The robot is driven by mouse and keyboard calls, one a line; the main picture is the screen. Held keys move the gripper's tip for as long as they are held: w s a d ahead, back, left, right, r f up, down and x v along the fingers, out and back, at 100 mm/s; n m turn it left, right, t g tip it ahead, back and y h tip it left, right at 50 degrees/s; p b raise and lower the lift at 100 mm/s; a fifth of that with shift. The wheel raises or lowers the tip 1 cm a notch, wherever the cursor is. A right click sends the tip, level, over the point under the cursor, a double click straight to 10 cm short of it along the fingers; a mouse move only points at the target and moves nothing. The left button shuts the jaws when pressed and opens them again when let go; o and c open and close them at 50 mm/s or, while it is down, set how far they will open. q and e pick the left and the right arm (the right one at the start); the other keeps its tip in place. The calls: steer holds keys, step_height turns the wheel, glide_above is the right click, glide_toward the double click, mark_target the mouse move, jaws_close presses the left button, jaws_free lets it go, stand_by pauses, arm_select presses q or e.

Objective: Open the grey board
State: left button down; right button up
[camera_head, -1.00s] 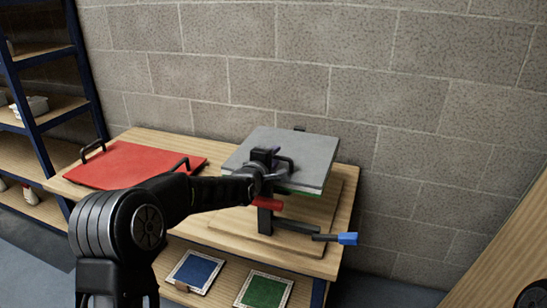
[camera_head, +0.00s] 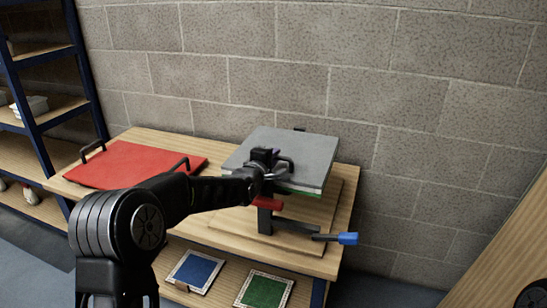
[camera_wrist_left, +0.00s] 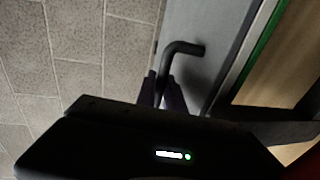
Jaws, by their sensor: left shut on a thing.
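The grey board (camera_head: 290,150) lies flat on top of a press-like stand on the wooden table, with a green layer showing beneath its edge. Its black handle (camera_wrist_left: 184,47) shows in the left wrist view, bent and fixed to the board's grey face. My left gripper (camera_head: 268,163) is at the front left edge of the board, shut on this handle. In the left wrist view its dark fingers (camera_wrist_left: 160,90) sit on either side of the handle bar. The gripper partly hides the handle in the head view. My right gripper is not in view.
A red board (camera_head: 135,165) with black handles lies on the table's left. A red grip (camera_head: 268,203) and a blue-ended lever (camera_head: 347,238) stick out below the grey board. Blue (camera_head: 196,271) and green (camera_head: 264,290) panels lie on the lower shelf. A block wall stands close behind.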

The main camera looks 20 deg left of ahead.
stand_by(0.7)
arm_select(q)
steer(key=shift+w+r, duration=0.2)
steer(key=shift+r, duration=0.6)
steer(key=shift+w+r, duration=0.15)
steer(key=shift+r, duration=0.65)
steer(key=w+r+g+p, duration=0.1)
steer(key=w+r+p, duration=0.6)
steer(key=r+p, duration=0.5)
steer(key=shift+d+p, duration=0.25)
steer(key=shift+p, duration=0.6)
steer(key=shift+w, duration=0.1)
steer(key=c, duration=1.5)
jaws_free()
steer(key=shift+f, duration=0.15)
steer(key=shift+o, duration=0.2)
